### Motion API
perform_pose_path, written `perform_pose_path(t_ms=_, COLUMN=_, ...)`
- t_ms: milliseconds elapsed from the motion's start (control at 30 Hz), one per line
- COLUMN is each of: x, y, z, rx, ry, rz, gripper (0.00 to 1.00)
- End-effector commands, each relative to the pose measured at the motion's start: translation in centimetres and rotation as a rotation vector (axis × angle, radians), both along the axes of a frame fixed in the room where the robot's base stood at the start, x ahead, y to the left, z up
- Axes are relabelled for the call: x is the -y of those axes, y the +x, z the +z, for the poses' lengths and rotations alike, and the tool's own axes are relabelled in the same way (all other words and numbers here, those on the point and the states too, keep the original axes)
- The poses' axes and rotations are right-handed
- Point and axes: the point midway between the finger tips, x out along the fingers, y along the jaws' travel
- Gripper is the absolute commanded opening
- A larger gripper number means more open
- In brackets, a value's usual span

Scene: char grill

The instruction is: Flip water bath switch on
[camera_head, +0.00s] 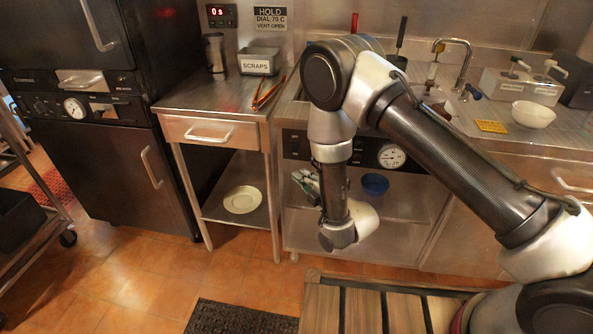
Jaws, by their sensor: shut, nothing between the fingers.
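A black control panel (370,153) is set into the front of the steel counter, below its top edge. It carries a round white dial gauge (391,156) and small dark controls. I cannot single out the water bath switch; my arm covers the middle of the panel. My gripper (305,182) shows partly behind my wrist, just below the left part of the panel. It is small and partly hidden, appears shut and holds nothing visible. I cannot tell whether it touches the counter front.
A blue bowl (375,184) sits on the shelf below the panel. Left, a side table (185,97) holds a scraps tin (259,61) and orange-handled tongs (266,92). A sink tap (455,47) and white bowl (533,114) are right.

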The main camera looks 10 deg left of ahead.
Motion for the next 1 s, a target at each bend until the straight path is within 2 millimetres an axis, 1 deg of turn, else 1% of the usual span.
perform_pose_path(t_ms=133, x=1.6, y=-1.7, z=-0.3, rx=-0.003, ry=-0.004, rz=0.001, gripper=0.0)
perform_pose_path(t_ms=300, x=2.6, y=-2.8, z=-0.4, rx=0.0, ry=-0.001, rz=0.0, gripper=0.0)
perform_pose_path(t_ms=900, x=2.8, y=-3.0, z=-0.4, rx=-0.017, ry=0.018, rz=-0.002, gripper=0.0)
perform_pose_path(t_ms=933, x=2.8, y=-3.0, z=-0.7, rx=-0.044, ry=0.026, rz=-0.005, gripper=0.0)
perform_pose_path(t_ms=967, x=2.9, y=-3.1, z=-1.5, rx=-0.09, ry=0.027, rz=-0.01, gripper=0.0)
perform_pose_path(t_ms=1000, x=3.1, y=-3.2, z=-2.9, rx=-0.165, ry=0.021, rz=-0.02, gripper=0.0)
